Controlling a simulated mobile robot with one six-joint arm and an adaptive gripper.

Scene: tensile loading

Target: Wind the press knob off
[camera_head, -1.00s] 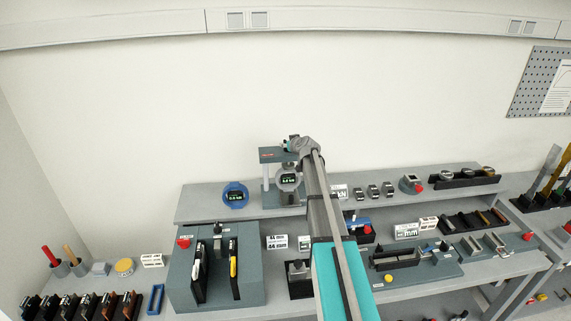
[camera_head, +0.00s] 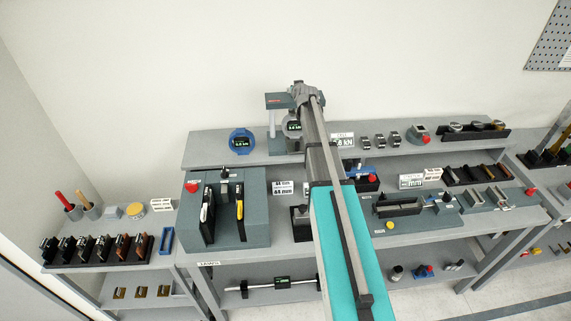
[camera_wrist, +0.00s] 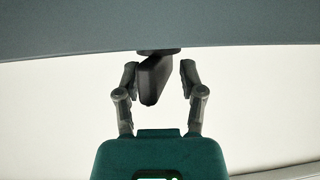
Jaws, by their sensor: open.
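The press (camera_head: 278,102) stands on the raised back shelf, a dark top plate on light posts with a round display (camera_head: 293,127) under it. My wrist covers its right part in the head view. In the wrist view, the dark press knob (camera_wrist: 153,80) sticks out from the edge of a broad dark grey body (camera_wrist: 150,28) across the top. My gripper (camera_wrist: 159,70) is open, with one finger on each side of the knob. A gap shows on both sides, wider on the right. In the head view my fingers and the knob cannot be made out.
A blue round gauge (camera_head: 241,142) stands left of the press on the shelf. A white kN sign (camera_head: 343,140) and several small dark blocks stand to the right. A dark grey machine (camera_head: 228,208) with a red button is on the lower bench.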

